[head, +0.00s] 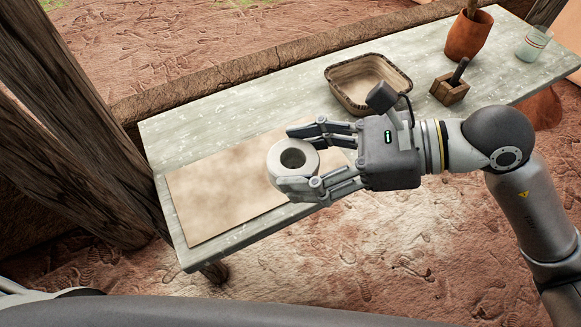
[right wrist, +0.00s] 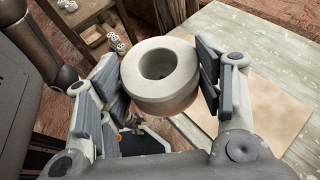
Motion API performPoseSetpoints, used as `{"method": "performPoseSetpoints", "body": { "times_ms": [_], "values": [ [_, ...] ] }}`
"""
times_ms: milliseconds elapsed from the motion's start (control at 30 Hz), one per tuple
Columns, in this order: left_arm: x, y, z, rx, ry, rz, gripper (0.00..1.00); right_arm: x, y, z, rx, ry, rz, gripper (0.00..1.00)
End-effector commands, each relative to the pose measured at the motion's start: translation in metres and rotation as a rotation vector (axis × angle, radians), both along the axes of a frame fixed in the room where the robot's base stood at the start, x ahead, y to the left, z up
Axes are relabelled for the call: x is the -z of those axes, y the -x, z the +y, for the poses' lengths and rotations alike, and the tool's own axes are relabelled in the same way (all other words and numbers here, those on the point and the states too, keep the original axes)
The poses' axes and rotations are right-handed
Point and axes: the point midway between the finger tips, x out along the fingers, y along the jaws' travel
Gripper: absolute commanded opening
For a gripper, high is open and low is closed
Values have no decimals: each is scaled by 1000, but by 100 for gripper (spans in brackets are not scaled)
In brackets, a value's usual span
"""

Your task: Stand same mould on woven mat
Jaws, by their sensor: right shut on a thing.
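The mould is a thick, pale grey round block (head: 275,161) with a hole in its top. My right gripper (head: 298,158) is shut on it, with a finger on either side. In the right wrist view the mould (right wrist: 165,98) sits upright between the finger pads (right wrist: 160,76). A flat beige mat (head: 215,200) lies on the table's left part; its weave cannot be made out. The mould appears over the mat's right part, hiding some of it. The right wrist view suggests that it is held up, clear of the mat. My left gripper is not in view.
The grey table (head: 190,128) also bears a wicker tray (head: 345,101), a small wooden block holder (head: 449,91), a terracotta pot (head: 468,36) and a glass (head: 532,44) toward the right. The mat's left part is bare. A wooden post (head: 90,120) stands left of the table.

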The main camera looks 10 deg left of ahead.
Motion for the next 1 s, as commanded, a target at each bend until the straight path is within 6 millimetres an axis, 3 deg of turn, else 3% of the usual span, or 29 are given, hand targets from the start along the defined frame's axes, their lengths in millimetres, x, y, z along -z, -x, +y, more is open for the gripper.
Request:
{"method": "performPoseSetpoints", "body": {
  "times_ms": [33,233,633,700,1000],
  "values": [
    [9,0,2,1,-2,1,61,8,5,3,-15,0,-4,31],
    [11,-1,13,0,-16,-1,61,16,4,8,-37,-2,1,31],
    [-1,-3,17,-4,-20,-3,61,51,-80,13,-36,-4,3,31],
    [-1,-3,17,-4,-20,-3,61,68,-91,13,-36,-4,6,31],
    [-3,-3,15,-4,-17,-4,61,103,-120,15,-38,-4,-1,31]
  ]
}}
